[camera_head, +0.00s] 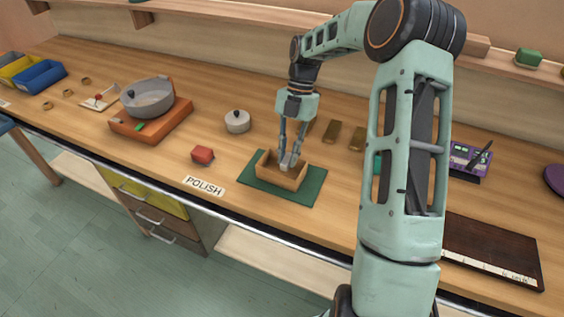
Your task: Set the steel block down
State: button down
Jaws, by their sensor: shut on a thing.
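My gripper (289,160) reaches down over a small open wooden box (282,178) on a green mat (306,198). It is shut on a small pale grey block, the steel block (287,160), between its fingertips. The block is at or just inside the box, near its far wall. I cannot tell whether the block touches the box floor. The fingers hide part of the block.
A red block (203,155) and a "POLISH" label (204,186) lie left of the mat. Brass-coloured blocks (332,131) lie behind the box. A dark wooden board (490,248) lies at the right. The bench front edge is close.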

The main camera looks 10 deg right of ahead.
aim_at(282, 173)
jog(key=shift+w+a+f, duration=0.35)
jog(key=shift+w+f, duration=0.2)
jog(key=shift+f, duration=0.2)
jog(key=shift+w+a+f, duration=0.3)
jog(key=shift+w+f, duration=0.25)
jog(key=shift+f, duration=0.15)
jog(key=shift+f+p, duration=0.35)
jog(key=shift+f, duration=1.15)
jog(key=shift+f, duration=0.1)
jog(key=c, duration=1.8)
grip_release()
jog(key=shift+c, duration=0.2)
jog(key=b+v, duration=0.1)
jog(key=v, duration=1.1)
jog(key=shift+s, duration=0.1)
